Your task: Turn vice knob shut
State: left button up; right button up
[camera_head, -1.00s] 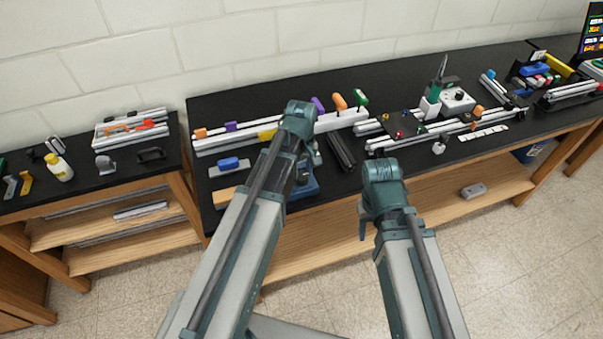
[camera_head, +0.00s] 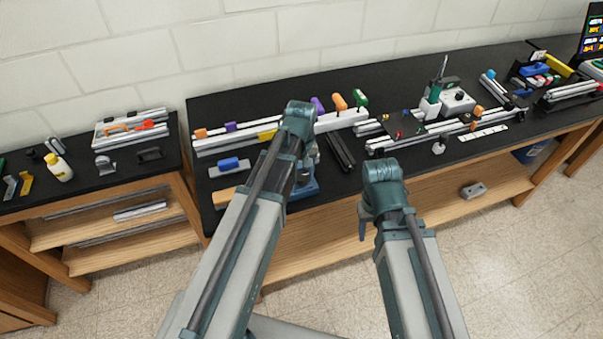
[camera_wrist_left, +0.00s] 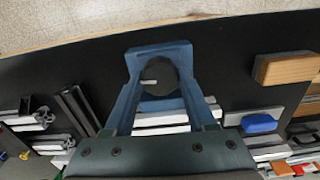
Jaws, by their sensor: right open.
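The blue vice (camera_head: 305,187) stands near the front edge of the long black bench, partly hidden behind my left arm. In the left wrist view its blue body (camera_wrist_left: 160,50) lies straight ahead of my left gripper (camera_wrist_left: 160,78), with a dark round part, seemingly the knob, between the two fingers. A short light bar shows on that dark part. The fingers stand apart on either side; whether they press on it cannot be told. My right gripper (camera_head: 363,222) is mostly hidden below its arm in front of the bench, open and away from the vice.
A blue-topped block (camera_head: 230,164) and a wooden block (camera_head: 225,197) lie left of the vice. Dark bars (camera_head: 341,150) lie to its right, and a long pale rail (camera_head: 340,121) with coloured clamps behind it. Floor is clear in front.

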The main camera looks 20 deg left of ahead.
aim_at(302, 175)
pick_arm(q)
jog(key=o, duration=0.4)
jog(key=shift+c, duration=0.2)
jog(key=shift+r, duration=0.1)
notch_tip(302, 175, up, 14)
jog(key=p, duration=1.4)
jog(key=shift+f, duration=0.2)
